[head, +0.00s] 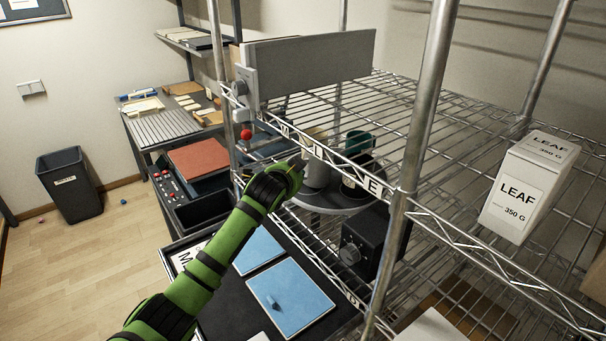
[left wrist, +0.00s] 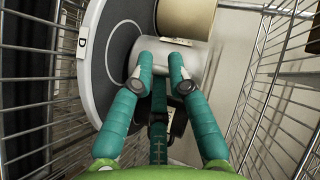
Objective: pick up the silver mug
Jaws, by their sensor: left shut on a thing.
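The silver mug (left wrist: 172,57) is between my left gripper's teal fingers (left wrist: 160,75) in the left wrist view, and the fingers are closed on its sides. In the head view, the silver mug (head: 317,174) shows as a pale grey body just past the end of my green left arm. My left gripper (head: 301,166) reaches in at the shelf's front there, its fingers mostly hidden. The mug is at the round grey and black turntable (left wrist: 118,60); I cannot tell if it still touches it. My right gripper is in neither view.
A beige mug (left wrist: 186,17) stands close behind the silver one. A teal mug (head: 358,143) is also on the turntable. Wire shelf rails and a metal post (head: 414,130) hem in the space. A black box with a knob (head: 366,243) stands below, and a LEAF box (head: 527,190) is to the right.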

